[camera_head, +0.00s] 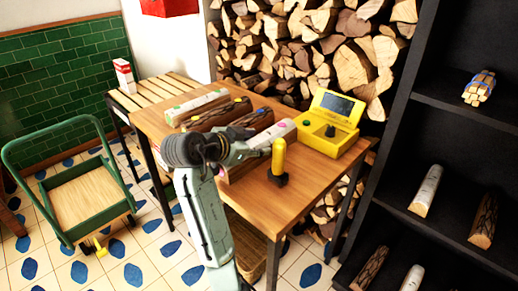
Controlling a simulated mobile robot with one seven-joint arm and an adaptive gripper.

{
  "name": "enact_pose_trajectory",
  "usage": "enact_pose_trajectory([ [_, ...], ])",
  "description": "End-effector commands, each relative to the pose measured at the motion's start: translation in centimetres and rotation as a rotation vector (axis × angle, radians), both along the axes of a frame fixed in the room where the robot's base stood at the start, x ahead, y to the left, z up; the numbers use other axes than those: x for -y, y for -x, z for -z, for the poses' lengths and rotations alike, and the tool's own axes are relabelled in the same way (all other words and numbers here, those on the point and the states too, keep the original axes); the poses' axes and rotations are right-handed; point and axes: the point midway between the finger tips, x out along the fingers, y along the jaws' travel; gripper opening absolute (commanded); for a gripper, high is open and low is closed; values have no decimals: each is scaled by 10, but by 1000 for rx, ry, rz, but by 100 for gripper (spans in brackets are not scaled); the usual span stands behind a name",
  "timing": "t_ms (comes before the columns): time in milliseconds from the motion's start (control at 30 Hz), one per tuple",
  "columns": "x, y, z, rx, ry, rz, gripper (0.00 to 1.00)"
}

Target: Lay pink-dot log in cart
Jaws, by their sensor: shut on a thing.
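The pink-dot log (284,129) is pale and birch-like, with a pink mark near its right end. It lies at the front of the row of logs on the wooden table, or just above the top; I cannot tell which. My gripper (248,150) reaches over it from the left and is shut on it. My arm hides its left part, and the fingertips are hard to make out. The cart (108,148), with a green frame and a pale wooden bed, stands on the floor at the left. Its bed looks empty.
Behind the held log lie a green-dot pale log (197,106), a yellow-dot dark log (215,115) and another dark log (250,124). A yellow upright object (278,158) stands close to the right. A yellow console (330,125), slatted bench (160,90) and black shelf (425,135) are nearby.

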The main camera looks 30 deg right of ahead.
Motion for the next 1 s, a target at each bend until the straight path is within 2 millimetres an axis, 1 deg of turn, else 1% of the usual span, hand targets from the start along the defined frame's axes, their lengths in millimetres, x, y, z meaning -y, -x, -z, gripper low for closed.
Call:
enact_pose_trajectory([
  [33,7,-2,-2,1,1,1,0],
  [100,14,-4,-1,3,3,1,0],
  [200,17,-5,1,4,2,-1,0],
  [267,17,-6,4,3,2,-2,0],
  [500,17,-5,32,-1,2,-2,0],
  [867,17,-5,38,4,3,-2,0],
  [900,17,-5,39,0,1,-2,49],
  [1000,17,-5,39,0,0,-1,56],
])
